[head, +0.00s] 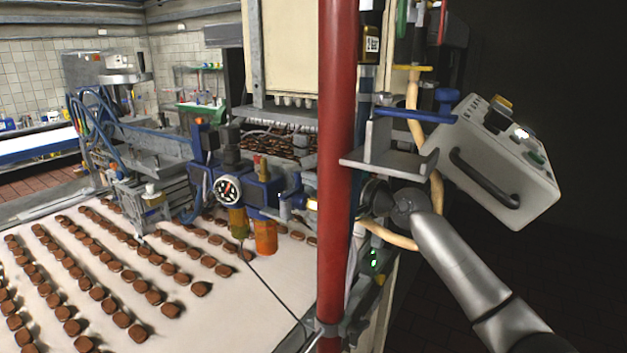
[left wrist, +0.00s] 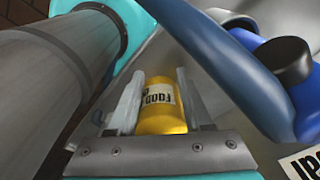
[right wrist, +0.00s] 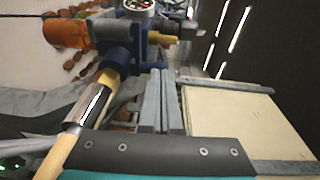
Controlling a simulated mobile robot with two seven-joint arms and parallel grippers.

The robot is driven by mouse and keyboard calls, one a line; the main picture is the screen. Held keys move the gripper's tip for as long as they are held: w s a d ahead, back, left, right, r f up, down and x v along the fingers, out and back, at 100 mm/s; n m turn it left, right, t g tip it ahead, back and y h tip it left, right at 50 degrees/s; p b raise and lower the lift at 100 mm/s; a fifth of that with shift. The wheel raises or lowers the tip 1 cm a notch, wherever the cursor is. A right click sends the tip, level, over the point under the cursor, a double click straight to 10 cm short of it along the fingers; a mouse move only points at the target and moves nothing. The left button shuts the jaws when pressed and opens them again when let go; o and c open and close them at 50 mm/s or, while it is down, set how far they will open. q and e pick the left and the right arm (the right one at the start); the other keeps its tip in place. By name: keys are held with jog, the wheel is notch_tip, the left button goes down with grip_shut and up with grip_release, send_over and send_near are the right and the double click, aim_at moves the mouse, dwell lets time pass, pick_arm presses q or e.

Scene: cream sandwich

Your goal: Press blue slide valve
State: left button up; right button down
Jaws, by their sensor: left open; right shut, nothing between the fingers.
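The blue air unit (head: 262,190) with a round gauge, an orange bowl and brass fittings hangs on the machine left of the red post. A blue sleeve (right wrist: 118,60), which looks like the slide valve, sits on its outlet line above a metal fitting in the right wrist view. My right gripper (right wrist: 166,78) is shut and empty, its fingertips just right of and below the blue unit; I cannot tell whether they touch it. In the head view the red post hides its fingers. My left gripper (left wrist: 158,80) is open in its wrist view, with a yellow can (left wrist: 160,106) showing between its fingers.
A grey control box (head: 495,160) and a metal bracket (head: 385,160) are close above my right arm. A belt (head: 235,315) with rows of brown biscuits runs at the left.

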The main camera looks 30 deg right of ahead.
pick_arm(q)
jog(key=shift+s+r+p, duration=0.1)
jog(key=shift+r+p, duration=0.2)
pick_arm(e)
jog(key=shift+x, duration=1.4)
pick_arm(q)
jog(key=shift+s, duration=0.15)
pick_arm(e)
jog(key=shift+s+a+r, duration=0.15)
jog(key=shift+a+r, duration=0.05)
